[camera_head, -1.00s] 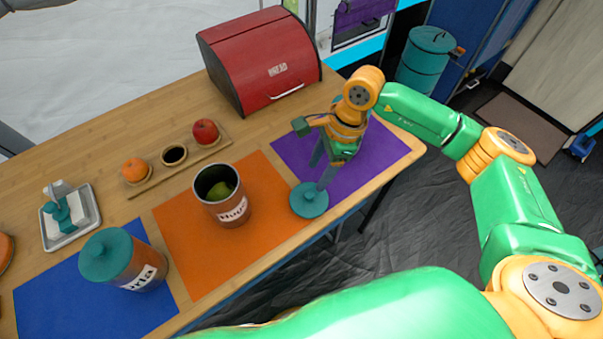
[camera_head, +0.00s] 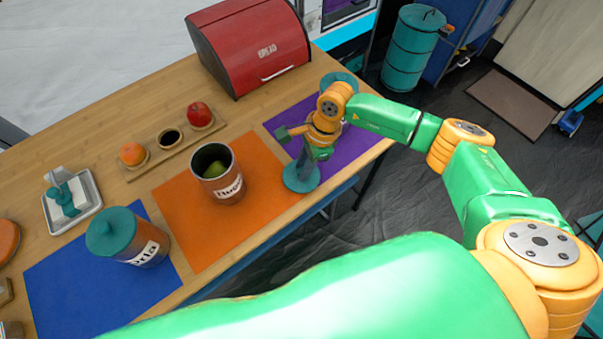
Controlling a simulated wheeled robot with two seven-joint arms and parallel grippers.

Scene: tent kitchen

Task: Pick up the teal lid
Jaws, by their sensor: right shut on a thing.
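A round, flat teal lid (camera_head: 301,179) is at the front edge of the table, between the orange mat and the purple mat. My right gripper (camera_head: 304,165) points down at the lid from above and is shut on its top. The wrist hides the knob, and I cannot tell whether the lid is raised off the table. A brown pot (camera_head: 222,184) with a white label stands open on the orange mat, with a green fruit (camera_head: 215,169) inside. My left gripper is not in view.
A jar with a teal lid (camera_head: 111,232) stands on the blue mat (camera_head: 75,295). A red bread box (camera_head: 250,47) stands at the back. A tray with an orange (camera_head: 132,154) and an apple (camera_head: 199,115) lies behind the pot. Another teal-topped thing (camera_head: 340,79) is partly hidden behind my right wrist.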

